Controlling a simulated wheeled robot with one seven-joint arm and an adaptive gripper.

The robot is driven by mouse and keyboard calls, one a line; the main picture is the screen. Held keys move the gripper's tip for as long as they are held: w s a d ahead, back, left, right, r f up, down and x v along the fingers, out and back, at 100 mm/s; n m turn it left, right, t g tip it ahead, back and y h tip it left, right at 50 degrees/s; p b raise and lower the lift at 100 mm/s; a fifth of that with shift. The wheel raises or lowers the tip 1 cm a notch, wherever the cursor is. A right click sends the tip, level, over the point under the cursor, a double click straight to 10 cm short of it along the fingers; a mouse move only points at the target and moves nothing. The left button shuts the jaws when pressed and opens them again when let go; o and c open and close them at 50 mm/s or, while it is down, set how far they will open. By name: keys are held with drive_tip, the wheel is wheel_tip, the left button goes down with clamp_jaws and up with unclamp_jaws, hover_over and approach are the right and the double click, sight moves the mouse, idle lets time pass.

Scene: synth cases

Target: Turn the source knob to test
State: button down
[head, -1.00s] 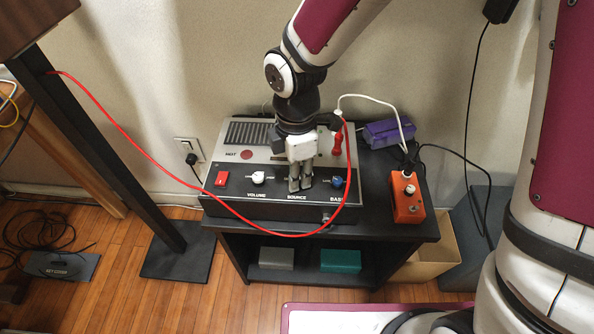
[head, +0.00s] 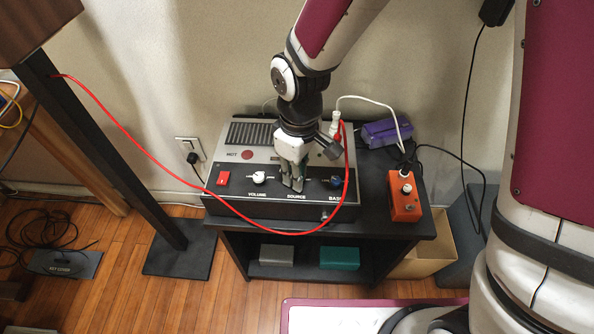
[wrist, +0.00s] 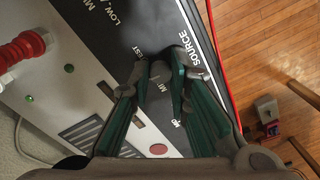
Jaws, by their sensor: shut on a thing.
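The amplifier (head: 235,205) is a grey and black box on the black stand. My gripper (head: 292,187) is down at the panel, just above the SOURCE label. In the wrist view its green-padded fingers are shut on the source knob (wrist: 159,71), which is mostly hidden between the tips. A label ending in "EST" lies beside one fingertip. The knob's pointer is hidden, so I cannot tell its setting.
A red cable (head: 110,125) runs in front of the amplifier and up to its right side. A red switch (head: 222,178) is at the panel's left. An orange pedal (head: 405,200) and a purple box (head: 388,132) stand to the right on the stand (head: 380,228).

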drive_tip(key=m, duration=0.5)
drive_tip(key=shift+m+p, duration=0.3)
drive_tip(key=shift+p, duration=0.1)
drive_tip(key=m+p, duration=0.1)
drive_tip(key=m, duration=0.4)
drive_tip(key=shift+p, duration=0.35)
drive_tip(key=shift+m, duration=0.4)
drive_tip(key=c, duration=1.5)
unclamp_jaws()
drive_tip(key=shift+r, duration=0.1)
drive_tip(key=r, duration=1.1)
drive_tip(key=shift+d+r, duration=0.25)
drive_tip(key=shift+r, duration=0.15)
